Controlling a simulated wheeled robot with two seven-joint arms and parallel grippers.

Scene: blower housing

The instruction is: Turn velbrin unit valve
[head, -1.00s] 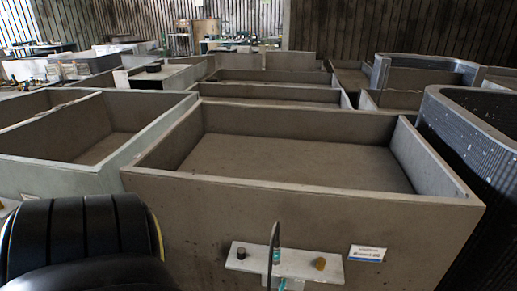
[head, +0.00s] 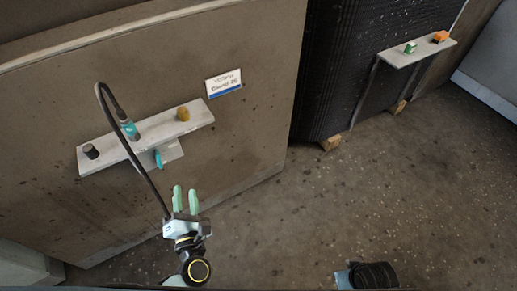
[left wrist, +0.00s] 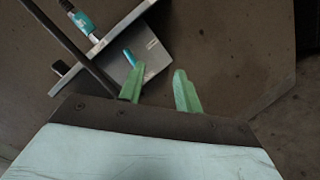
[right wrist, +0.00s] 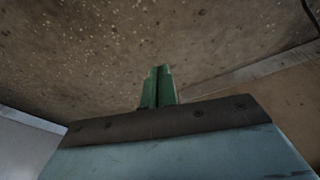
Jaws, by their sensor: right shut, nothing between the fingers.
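A pale shelf (head: 158,133) on the side of a grey-brown housing carries a black knob (head: 91,151), a teal hose fitting (head: 129,130) and a yellow knob (head: 183,114). A small teal valve lever (head: 158,158) sits on a plate below the shelf; the left wrist view also shows the lever (left wrist: 130,57). My left gripper (head: 185,188) is open and empty, below and right of the lever, apart from it in the head view. My right gripper (right wrist: 158,68) is shut and empty above the floor; its fingers are out of the head view.
A white label (head: 223,83) is fixed right of the shelf; its print is unclear. A black hose (head: 145,170) loops down past my left gripper. A dark ribbed unit (head: 340,70) stands right, with another shelf (head: 420,50) holding green and orange parts. The floor (head: 300,220) between is clear.

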